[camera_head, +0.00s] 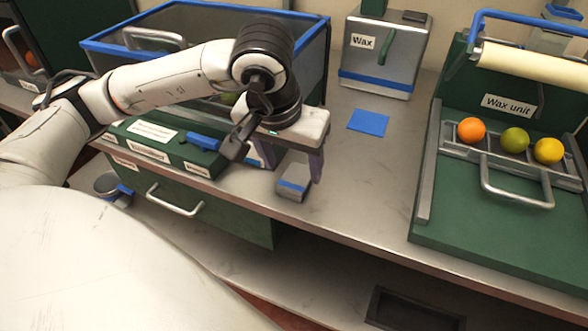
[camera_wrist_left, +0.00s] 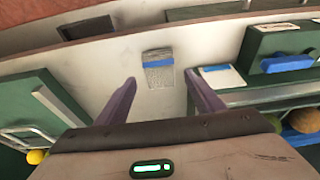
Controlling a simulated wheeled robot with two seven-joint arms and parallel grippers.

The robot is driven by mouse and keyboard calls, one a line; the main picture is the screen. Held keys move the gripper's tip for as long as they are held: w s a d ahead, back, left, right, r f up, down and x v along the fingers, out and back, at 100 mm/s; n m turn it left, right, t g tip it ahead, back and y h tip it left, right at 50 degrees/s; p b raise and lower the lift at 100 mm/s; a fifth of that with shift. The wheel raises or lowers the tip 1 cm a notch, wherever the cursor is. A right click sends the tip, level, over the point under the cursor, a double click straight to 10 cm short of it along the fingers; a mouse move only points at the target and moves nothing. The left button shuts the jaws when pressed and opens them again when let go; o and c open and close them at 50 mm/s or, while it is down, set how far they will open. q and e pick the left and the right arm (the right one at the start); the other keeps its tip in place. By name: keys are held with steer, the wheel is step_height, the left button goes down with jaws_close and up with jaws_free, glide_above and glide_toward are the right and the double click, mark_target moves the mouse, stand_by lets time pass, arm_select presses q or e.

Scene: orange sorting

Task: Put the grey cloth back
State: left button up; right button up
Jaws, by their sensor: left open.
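The grey cloth (camera_head: 291,187), with a blue band across it, lies on the counter near its front edge. It also shows in the left wrist view (camera_wrist_left: 158,77), flat on the pale surface beyond my fingertips and roughly between them. My left gripper (camera_head: 292,168) is open above the cloth, its two purple fingers pointing down. In the left wrist view the fingers (camera_wrist_left: 166,82) are apart with nothing held between them. My right gripper is not in view.
A green box with a blue handle (camera_head: 204,142) stands close left of my gripper. A blue square (camera_head: 368,122) lies on the counter before the Wax container (camera_head: 385,50). The Wax unit (camera_head: 500,220) holds three fruits at right. The counter between is clear.

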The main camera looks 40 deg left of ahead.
arm_select(q)
steer(key=v, duration=0.8)
steer(key=shift+p, duration=0.3)
